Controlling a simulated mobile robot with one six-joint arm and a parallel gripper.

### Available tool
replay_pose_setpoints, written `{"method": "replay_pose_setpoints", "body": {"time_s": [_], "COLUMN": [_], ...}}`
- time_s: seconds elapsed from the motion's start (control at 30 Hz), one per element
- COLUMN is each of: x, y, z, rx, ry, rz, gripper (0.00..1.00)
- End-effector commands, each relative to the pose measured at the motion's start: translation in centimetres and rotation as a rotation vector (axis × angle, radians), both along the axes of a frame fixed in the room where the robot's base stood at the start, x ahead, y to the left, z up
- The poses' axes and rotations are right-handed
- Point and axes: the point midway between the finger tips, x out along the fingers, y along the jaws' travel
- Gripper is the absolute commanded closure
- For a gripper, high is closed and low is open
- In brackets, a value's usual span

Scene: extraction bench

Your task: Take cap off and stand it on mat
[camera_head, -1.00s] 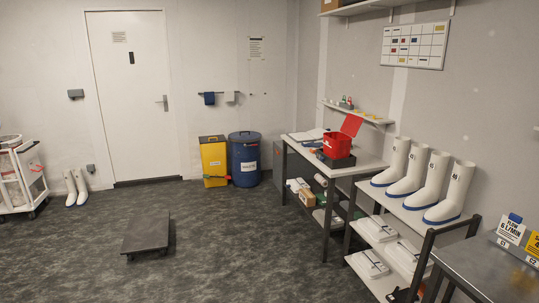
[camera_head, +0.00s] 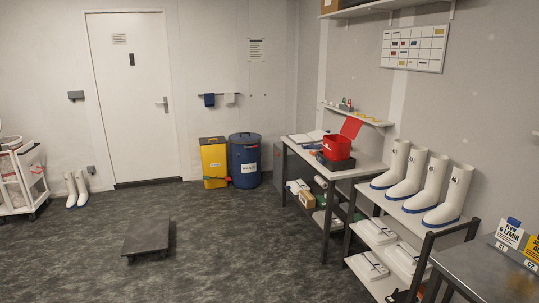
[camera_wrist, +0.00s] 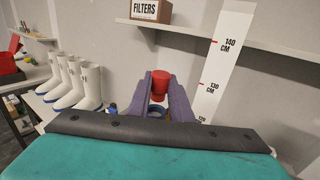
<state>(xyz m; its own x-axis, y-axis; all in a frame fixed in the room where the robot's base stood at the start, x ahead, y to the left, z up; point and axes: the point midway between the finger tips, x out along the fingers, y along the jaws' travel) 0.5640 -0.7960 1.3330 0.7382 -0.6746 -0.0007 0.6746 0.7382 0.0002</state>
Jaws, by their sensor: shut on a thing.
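In the wrist view, my gripper (camera_wrist: 161,86) has its two grey-purple fingers closed around a red cap (camera_wrist: 160,77), which stands upright between them. A round blue rim with a dark middle (camera_wrist: 156,110) shows below the cap, between the fingers. A gap seems to lie between the cap and this rim, but I cannot tell what the rim belongs to. I cannot make out the mat in either view. My gripper is outside the head view.
A small blue-topped item (camera_wrist: 112,107) is left of my fingers. White boots (camera_head: 436,195) stand on a rack. A metal bench (camera_head: 485,268) with sign cards (camera_head: 509,233) is at the right.

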Motion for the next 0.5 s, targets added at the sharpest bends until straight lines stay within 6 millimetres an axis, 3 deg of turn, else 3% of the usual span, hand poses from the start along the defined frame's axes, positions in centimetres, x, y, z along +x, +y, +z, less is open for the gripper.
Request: {"method": "replay_pose_setpoints", "body": {"time_s": [0.5], "x": [0.00], "y": [0.00], "z": [1.11], "rx": [0.000], "ry": [0.000], "rz": [0.000], "gripper": [1.00]}}
